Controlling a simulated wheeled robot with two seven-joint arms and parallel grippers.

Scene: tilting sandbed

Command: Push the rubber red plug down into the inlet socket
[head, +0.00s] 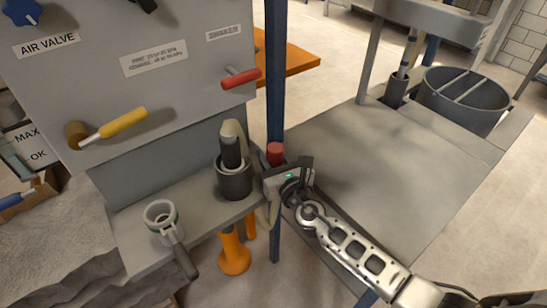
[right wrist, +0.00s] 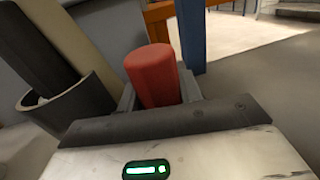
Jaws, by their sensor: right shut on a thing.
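The red plug (head: 275,152) stands upright between the fingers of my right gripper (head: 285,172), beside the shelf's right end. In the right wrist view the plug (right wrist: 153,74) rises above the gripper body, with its lower part hidden by the gripper. My right gripper (right wrist: 155,98) is shut on it. I cannot make out the inlet socket for certain; whatever lies directly under the plug is hidden. My left gripper is not in view.
A dark cup (head: 234,183) holding a dark cylinder stands close left of my right gripper. A portafilter-like tool (head: 161,216) lies on the shelf (head: 130,236). A blue post (head: 276,75) rises behind the plug. A grey bed (head: 400,170) lies right, with a round bin (head: 462,112).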

